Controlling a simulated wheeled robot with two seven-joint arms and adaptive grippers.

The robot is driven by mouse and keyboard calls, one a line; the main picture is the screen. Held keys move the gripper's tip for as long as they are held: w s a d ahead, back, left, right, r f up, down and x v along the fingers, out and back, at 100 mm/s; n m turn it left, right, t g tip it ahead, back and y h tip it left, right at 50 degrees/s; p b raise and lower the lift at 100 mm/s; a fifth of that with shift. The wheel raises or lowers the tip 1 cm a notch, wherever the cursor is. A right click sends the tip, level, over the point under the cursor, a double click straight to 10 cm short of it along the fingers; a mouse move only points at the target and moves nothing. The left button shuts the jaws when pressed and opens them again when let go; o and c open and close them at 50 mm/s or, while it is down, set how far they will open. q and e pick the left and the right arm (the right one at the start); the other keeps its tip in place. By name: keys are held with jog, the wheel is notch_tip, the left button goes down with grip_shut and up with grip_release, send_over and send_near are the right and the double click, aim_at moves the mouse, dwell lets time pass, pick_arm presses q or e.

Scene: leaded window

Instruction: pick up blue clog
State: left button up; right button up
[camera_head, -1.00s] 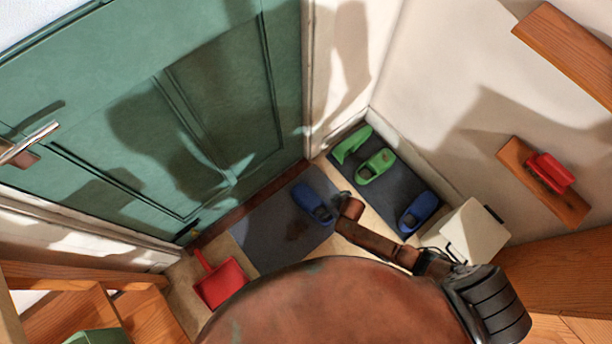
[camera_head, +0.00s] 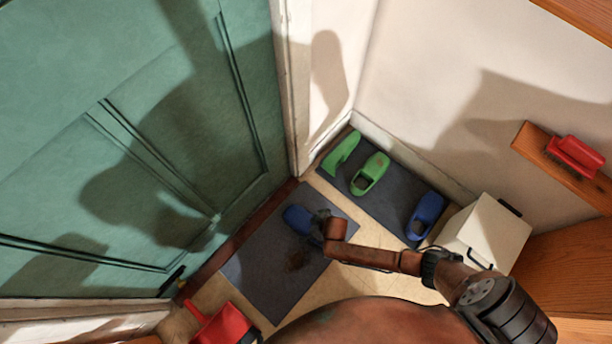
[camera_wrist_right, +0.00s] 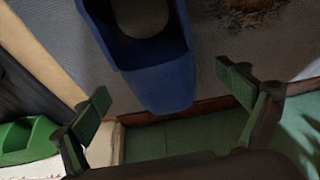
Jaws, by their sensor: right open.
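A blue clog (camera_head: 298,219) lies on the grey doormat by the green door in the head view. My right gripper (camera_head: 318,222) is over its right end and hides part of it. In the right wrist view the same blue clog (camera_wrist_right: 155,62) shows between the two spread fingers of my right gripper (camera_wrist_right: 168,92), with a gap on each side. The gripper is open and empty. A second blue clog (camera_head: 426,214) lies on the dark mat at the right, apart from the gripper. My left gripper is not in view.
Two green clogs (camera_head: 369,174) lie on the dark shoe mat (camera_head: 392,205) by the wall. The doormat (camera_head: 262,262) has a brown dirt patch. A red dustpan (camera_head: 225,328) lies at lower left. A white box (camera_head: 487,234) stands at right. A red brush (camera_head: 575,156) is on a wooden shelf.

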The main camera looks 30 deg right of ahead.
aim_at(309, 226)
jog(key=f, duration=0.1)
jog(key=f+b, duration=0.1)
jog(key=b, duration=0.1)
jog(key=shift+w+f, duration=0.25)
jog(key=shift+f, duration=0.15)
jog(key=shift+w+a+f+b, duration=0.15)
jog(key=shift+w+f+b, duration=0.1)
jog(key=shift+f+b, duration=0.4)
jog(key=shift+w+a+f+b, duration=0.1)
jog(key=shift+w+f+b, duration=0.15)
jog(key=shift+f+b, duration=0.05)
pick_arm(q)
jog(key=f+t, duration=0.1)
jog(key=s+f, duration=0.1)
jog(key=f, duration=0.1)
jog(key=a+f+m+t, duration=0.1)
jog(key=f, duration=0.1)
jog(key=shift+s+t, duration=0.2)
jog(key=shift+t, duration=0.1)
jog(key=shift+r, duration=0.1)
pick_arm(e)
jog(key=shift+r, duration=0.1)
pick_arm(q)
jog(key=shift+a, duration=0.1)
pick_arm(e)
jog(key=c, duration=1.6)
